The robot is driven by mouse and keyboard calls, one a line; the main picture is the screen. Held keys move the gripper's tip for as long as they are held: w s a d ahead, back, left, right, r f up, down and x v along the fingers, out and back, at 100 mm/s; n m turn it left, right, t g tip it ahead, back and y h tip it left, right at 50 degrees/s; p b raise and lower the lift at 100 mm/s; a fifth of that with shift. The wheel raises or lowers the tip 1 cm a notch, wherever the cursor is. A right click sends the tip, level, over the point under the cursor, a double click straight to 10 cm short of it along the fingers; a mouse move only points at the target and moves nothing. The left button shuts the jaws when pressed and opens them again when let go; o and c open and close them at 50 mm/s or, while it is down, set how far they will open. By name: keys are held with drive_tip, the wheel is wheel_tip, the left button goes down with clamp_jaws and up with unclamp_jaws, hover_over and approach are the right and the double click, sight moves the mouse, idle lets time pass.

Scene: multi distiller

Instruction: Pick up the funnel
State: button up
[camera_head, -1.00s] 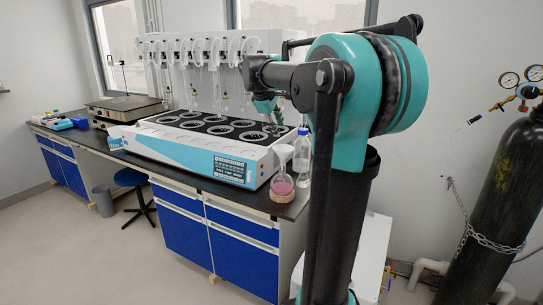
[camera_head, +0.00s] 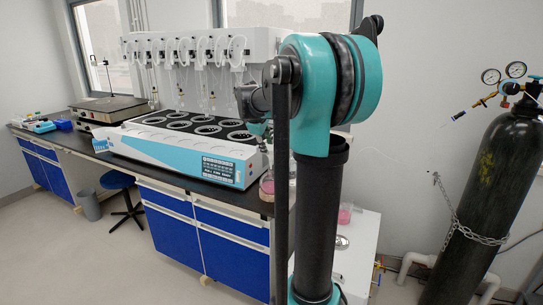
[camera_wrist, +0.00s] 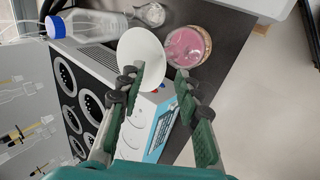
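The white funnel (camera_wrist: 141,50) shows in the wrist view as a pale cone mouth. A flask with pink liquid (camera_wrist: 186,47) on a round cork ring stands beside it there. My gripper (camera_wrist: 156,73) is open, its two green fingers apart. The left finger overlaps the funnel's lower edge in the picture; I cannot tell whether they touch. Nothing shows gripped between the fingertips. In the head view my arm hides the funnel and part of the flask (camera_head: 266,187) at the bench's right end.
A clear bottle with a blue cap (camera_wrist: 90,24) stands near the funnel. The multi-position distiller (camera_head: 190,150) fills the bench (camera_head: 235,202) to the left. A white table (camera_head: 363,235) with another pink-filled vessel (camera_head: 346,212) and a gas cylinder (camera_head: 478,180) are at right.

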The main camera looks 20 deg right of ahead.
sight(272, 156)
drive_tip(key=shift+x, duration=2.7)
drive_tip(key=shift+s+d, duration=0.1)
drive_tip(key=shift+s, duration=0.1)
clamp_jaws()
